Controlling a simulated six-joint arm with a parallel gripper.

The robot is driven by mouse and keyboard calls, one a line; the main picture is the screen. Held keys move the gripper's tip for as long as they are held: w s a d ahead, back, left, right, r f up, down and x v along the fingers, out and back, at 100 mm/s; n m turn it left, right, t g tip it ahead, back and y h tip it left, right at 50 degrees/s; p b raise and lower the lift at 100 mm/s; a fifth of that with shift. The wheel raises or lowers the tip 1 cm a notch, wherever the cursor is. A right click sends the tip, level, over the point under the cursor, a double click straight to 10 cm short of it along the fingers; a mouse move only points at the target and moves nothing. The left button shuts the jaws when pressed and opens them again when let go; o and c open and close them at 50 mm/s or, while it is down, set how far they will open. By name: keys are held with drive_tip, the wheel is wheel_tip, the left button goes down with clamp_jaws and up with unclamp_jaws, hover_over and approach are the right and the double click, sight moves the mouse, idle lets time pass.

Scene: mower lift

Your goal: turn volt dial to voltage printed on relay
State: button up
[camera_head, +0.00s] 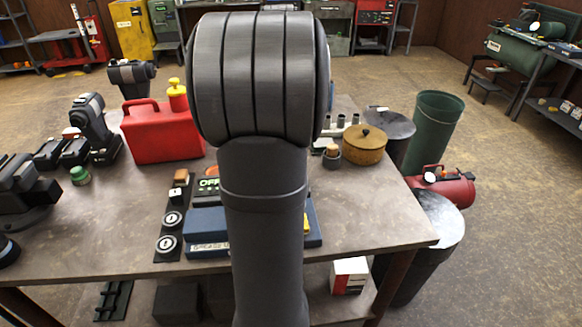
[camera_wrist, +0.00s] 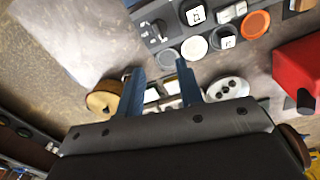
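In the head view, a device with a lit green display reading OFF (camera_head: 208,184) stands on the workbench, partly hidden behind my arm. Left of it, a dark strip (camera_head: 163,256) carries two round pale dial-like parts (camera_head: 172,219); I cannot tell which part is the volt dial. No relay with a readable voltage can be made out. My gripper is hidden in the head view. In the wrist view my gripper (camera_wrist: 161,70) has its two blue fingers apart, with nothing held between the tips. Pale parts show beyond and between the fingers, some distance off.
On the workbench (camera_head: 380,225), a red can (camera_head: 165,130) stands behind the display and a round tan pot (camera_head: 364,145) stands right of my arm. A blue box (camera_head: 207,228) lies in front of the display. The front right of the bench is clear.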

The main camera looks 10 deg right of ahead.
drive_tip(key=f, duration=0.5)
drive_tip(key=d+f+n, duration=0.1)
drive_tip(key=f, duration=0.5)
drive_tip(key=f+n, duration=0.1)
drive_tip(key=f, duration=0.4)
drive_tip(key=shift+d+f+y, duration=0.2)
drive_tip(key=shift+f+y, duration=0.1)
drive_tip(key=shift+f, duration=0.05)
drive_tip(key=shift+c, duration=0.4)
clamp_jaws()
